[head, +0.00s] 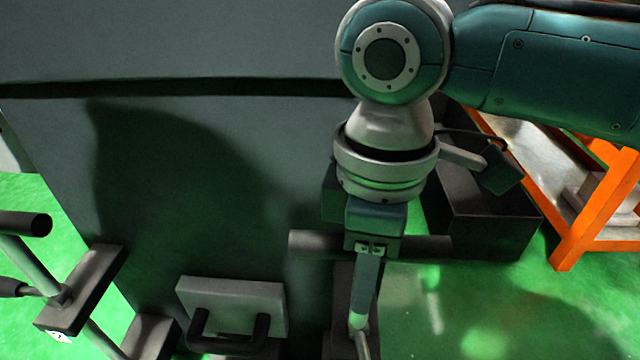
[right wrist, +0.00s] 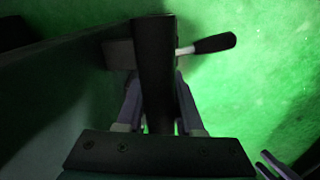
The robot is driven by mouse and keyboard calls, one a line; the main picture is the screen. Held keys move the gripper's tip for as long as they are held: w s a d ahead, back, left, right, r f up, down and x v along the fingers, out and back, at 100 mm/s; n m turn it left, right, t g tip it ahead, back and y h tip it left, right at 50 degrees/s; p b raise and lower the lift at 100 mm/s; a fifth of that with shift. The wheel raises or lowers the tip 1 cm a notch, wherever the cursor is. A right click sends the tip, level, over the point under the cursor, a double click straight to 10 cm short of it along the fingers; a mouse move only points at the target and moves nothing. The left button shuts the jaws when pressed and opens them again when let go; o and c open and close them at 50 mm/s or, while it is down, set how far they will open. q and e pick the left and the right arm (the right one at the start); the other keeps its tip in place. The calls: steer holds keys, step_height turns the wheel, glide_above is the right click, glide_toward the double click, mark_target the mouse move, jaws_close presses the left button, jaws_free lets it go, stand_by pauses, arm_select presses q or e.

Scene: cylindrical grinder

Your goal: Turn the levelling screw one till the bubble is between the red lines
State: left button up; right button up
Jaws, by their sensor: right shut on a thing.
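My right gripper (head: 364,285) points down at a levelling screw beside the grey machine. It is shut on the screw's dark crossbar (head: 308,243), which sticks out on both sides of it. In the right wrist view the crossbar (right wrist: 154,60) runs between the two fingers (right wrist: 158,112). A small lever with a black grip (right wrist: 214,43) shows beyond it. A similar screw with a dark crossbar (head: 25,223) stands at the left. Which is screw one I cannot tell. No bubble or red lines show. My left gripper is out of view.
The grey machine side (head: 200,190) fills the middle. A grey plate with a dark handle (head: 235,300) sits low on it. A dark box (head: 485,225) and an orange-framed bench (head: 595,215) stand at the right. Green floor (head: 490,310) is clear at the lower right.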

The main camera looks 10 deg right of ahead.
jaws_close()
stand_by(0.8)
